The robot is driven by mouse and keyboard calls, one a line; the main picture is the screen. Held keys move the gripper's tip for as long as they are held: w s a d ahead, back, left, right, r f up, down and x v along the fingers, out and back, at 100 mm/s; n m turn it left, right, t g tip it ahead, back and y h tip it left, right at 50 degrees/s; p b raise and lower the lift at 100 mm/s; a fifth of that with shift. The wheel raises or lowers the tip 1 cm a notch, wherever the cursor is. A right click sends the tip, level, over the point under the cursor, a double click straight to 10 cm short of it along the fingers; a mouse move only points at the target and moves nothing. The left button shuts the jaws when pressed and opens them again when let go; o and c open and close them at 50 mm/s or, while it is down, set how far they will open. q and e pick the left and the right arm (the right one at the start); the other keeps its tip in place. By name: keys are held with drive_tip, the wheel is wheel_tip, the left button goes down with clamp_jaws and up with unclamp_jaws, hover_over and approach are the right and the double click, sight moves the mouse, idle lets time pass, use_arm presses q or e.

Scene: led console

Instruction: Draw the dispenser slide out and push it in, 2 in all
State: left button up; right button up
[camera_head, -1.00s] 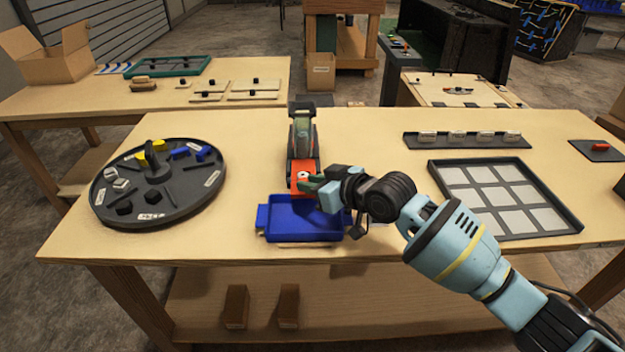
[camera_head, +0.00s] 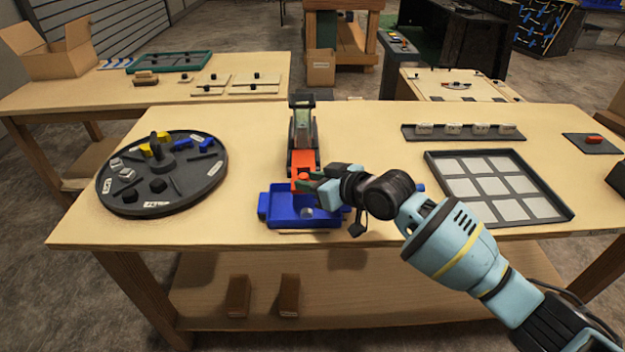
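The dispenser (camera_head: 303,128) stands upright near the middle of the table, dark with a greenish clear upper part. Its orange slide (camera_head: 302,159) sticks out of the front, over the back edge of a blue tray (camera_head: 268,206). A small grey round piece (camera_head: 307,212) lies in the tray. My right gripper (camera_head: 307,183) reaches in from the right, with its fingertips at the front end of the slide, by a small red knob. The fingers are too small and overlapped to tell whether they are closed on it. My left gripper is out of view.
A dark round turntable (camera_head: 190,190) with small coloured pieces stands to the left. A dark-framed tray with pale squares (camera_head: 568,214) and a label rack (camera_head: 409,133) are on the right. The table is clear between the turntable and the dispenser.

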drive_tip(key=shift+s+d+r, duration=0.25)
drive_tip(key=shift+s+d, duration=0.05)
drive_tip(key=shift+d, duration=0.1)
drive_tip(key=v, duration=0.6)
drive_tip(key=shift+s+d+p, duration=0.2)
drive_tip(key=shift+s+p, duration=0.1)
